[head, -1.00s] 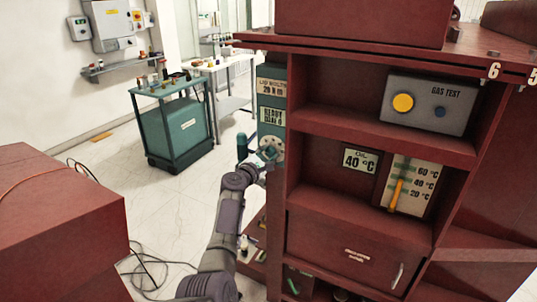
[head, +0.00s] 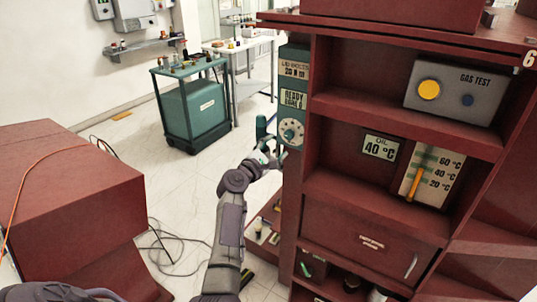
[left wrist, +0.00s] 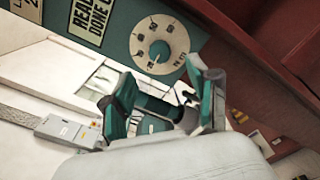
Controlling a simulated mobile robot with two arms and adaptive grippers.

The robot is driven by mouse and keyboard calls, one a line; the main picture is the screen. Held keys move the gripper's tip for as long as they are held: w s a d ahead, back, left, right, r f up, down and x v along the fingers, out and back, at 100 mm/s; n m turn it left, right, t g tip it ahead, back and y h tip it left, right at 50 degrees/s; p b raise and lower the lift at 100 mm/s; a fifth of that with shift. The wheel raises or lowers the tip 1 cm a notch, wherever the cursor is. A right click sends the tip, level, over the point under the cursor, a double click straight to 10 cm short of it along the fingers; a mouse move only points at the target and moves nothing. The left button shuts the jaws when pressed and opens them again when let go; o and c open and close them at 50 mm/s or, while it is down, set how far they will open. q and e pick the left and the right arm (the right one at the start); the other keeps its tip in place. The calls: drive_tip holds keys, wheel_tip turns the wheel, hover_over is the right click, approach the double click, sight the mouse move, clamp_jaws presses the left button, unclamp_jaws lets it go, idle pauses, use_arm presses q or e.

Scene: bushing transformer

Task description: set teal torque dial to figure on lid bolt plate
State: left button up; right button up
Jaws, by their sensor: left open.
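The torque dial (head: 291,131) is a pale round disc on a narrow teal panel at the cabinet's left edge. In the left wrist view the dial (left wrist: 160,48) shows a teal centre knob and dark figures; its setting is too small to read surely. The lid bolt plate (head: 295,69) above it reads 20 N m. A plate below reads READY, DONE 0 (head: 293,98). My left gripper (head: 268,156) is just below and left of the dial, apart from it. Its fingers (left wrist: 167,97) are spread and empty in the left wrist view, below the dial.
The red cabinet (head: 375,112) stands close on the right of my left arm, with a gas test box (head: 455,90) and an oil gauge (head: 432,175). A teal cart (head: 190,105) stands behind. A red block (head: 70,190) and floor cables lie left.

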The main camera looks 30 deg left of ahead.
use_arm(q)
drive_tip(key=s, duration=0.4)
idle(0.4)
drive_tip(key=s+d+f+m+g+b, duration=0.1)
drive_tip(key=d+f+m+g, duration=0.1)
drive_tip(key=f, duration=0.6)
drive_tip(key=s+d+f+m+g, duration=0.2)
drive_tip(key=f+m, duration=0.1)
drive_tip(key=f, duration=0.6)
drive_tip(key=s+d+f+m+g+b, duration=0.1)
drive_tip(key=d+f+m, duration=0.15)
drive_tip(key=f, duration=0.55)
drive_tip(key=s+d+f+m+g+b, duration=0.1)
drive_tip(key=s+d+f+m+g, duration=0.15)
drive_tip(key=s+f, duration=0.6)
drive_tip(key=s+d+f+m+g, duration=0.25)
drive_tip(key=s+f+m, duration=0.2)
drive_tip(key=f, duration=0.75)
drive_tip(key=s+d+f+m+g+b, duration=0.1)
drive_tip(key=s+f+m, duration=0.4)
drive_tip(key=s, duration=0.8)
drive_tip(key=s+d+f+m+g, duration=0.1)
drive_tip(key=s+f+m+g, duration=0.2)
drive_tip(key=s+f, duration=0.6)
drive_tip(key=s+d+f+m+g+b, duration=0.1)
drive_tip(key=s+f+m, duration=0.5)
drive_tip(key=s, duration=1.3)
drive_tip(key=shift+s+d+f+m+g+b, duration=0.35)
drive_tip(key=shift+d+m+g, duration=0.3)
drive_tip(key=shift+g, duration=0.35)
